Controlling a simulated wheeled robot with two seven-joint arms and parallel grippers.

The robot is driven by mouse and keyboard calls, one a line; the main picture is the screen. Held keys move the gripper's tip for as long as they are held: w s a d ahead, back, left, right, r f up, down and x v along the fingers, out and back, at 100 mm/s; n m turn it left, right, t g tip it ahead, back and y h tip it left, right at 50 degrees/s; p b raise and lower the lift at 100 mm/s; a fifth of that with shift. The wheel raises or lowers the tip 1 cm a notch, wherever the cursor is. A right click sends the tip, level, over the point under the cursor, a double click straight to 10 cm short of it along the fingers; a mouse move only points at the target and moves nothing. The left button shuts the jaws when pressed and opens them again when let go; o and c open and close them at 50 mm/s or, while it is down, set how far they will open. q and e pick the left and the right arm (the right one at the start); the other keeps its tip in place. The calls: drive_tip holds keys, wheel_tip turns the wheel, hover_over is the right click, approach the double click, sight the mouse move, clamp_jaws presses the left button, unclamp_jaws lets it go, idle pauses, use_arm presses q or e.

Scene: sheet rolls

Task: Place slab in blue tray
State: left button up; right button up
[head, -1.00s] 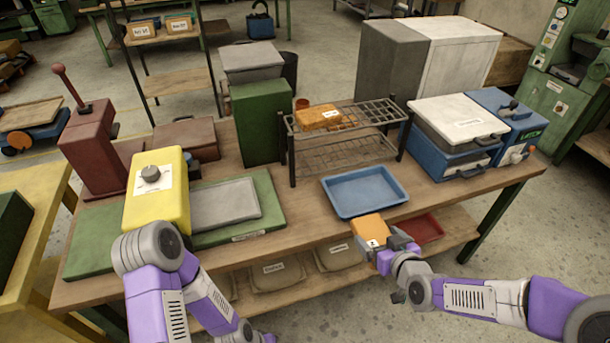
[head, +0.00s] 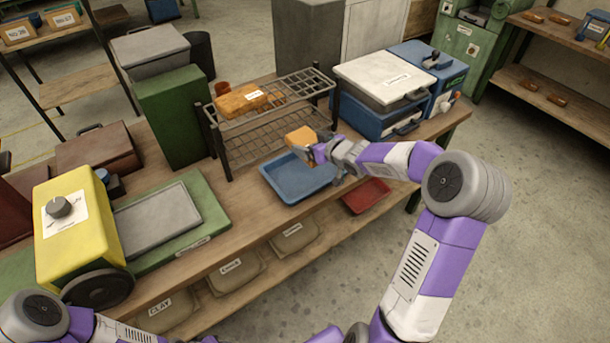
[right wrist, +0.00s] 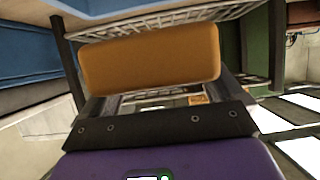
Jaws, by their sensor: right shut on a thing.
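An orange slab (head: 299,137) is held by my right gripper (head: 312,151), which is shut on it. In the head view it appears above the back right part of the blue tray (head: 290,184), apart from the tray floor. The blue tray lies on the workbench and its visible floor is empty. In the right wrist view the slab (right wrist: 150,58) sits across the jaw, with rack wires behind it. My left arm shows at the lower left of the head view, but its gripper is out of view.
A wire rack (head: 262,128) with another orange slab (head: 241,99) stands behind the tray. A blue box with a white lid (head: 385,85) stands to the right. A red tray (head: 366,196) is below on the right. A yellow machine (head: 75,225) stands left.

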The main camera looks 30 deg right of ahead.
drive_tip(key=shift+w+d+f+h+b, duration=0.15)
drive_tip(key=shift+d+f+b, duration=0.15)
drive_tip(key=shift+d, duration=0.2)
drive_tip(key=shift+d+f+h+b, duration=0.2)
drive_tip(key=shift+d+f, duration=0.1)
drive_tip(key=shift+d, duration=0.15)
wheel_tip(320, 180, down, 4)
drive_tip(key=b, duration=0.3)
drive_tip(key=shift+f, duration=0.1)
drive_tip(key=shift+f+b, duration=1.45)
drive_tip(key=shift+f, duration=0.8)
